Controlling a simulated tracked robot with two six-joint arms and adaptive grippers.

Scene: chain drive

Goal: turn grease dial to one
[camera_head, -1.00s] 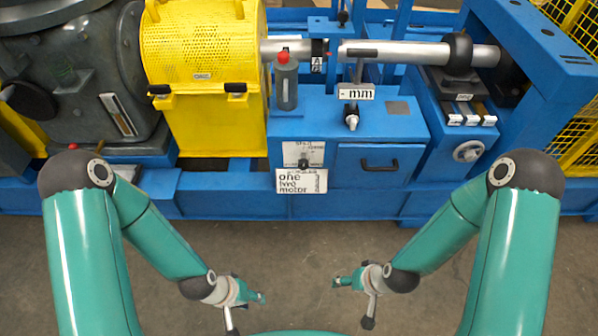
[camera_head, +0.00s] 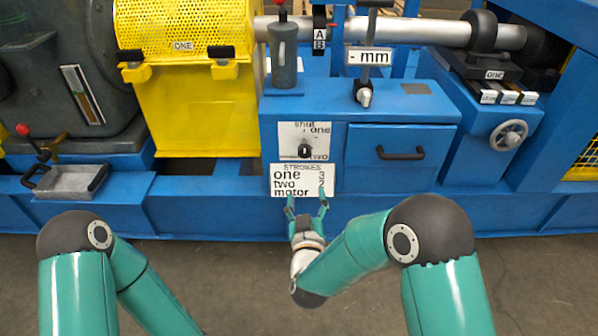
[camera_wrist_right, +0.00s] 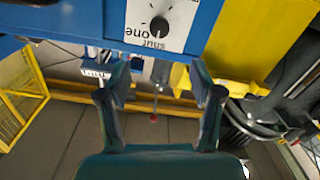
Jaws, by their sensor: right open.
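The grease dial (camera_head: 304,151) is a small black knob on a white plate marked "shut", "one" and "two", on the front of the blue bench. In the right wrist view the dial (camera_wrist_right: 159,25) shows upside down at the top, with "shut" and "one" readable. Its exact setting is too small to tell. My right gripper (camera_head: 307,202) is open and empty, apart from the dial and below it, in front of the lower sign. Its two fingers also show in the right wrist view (camera_wrist_right: 160,82), with nothing between them. My left gripper is out of view.
A white sign (camera_head: 301,181) reading "strokes, one, two, motor" sits just below the dial plate. A drawer with a black handle (camera_head: 400,153) is to the right. A grey cylinder (camera_head: 284,58) with a red top stands above. A grey tray (camera_head: 70,181) is at left.

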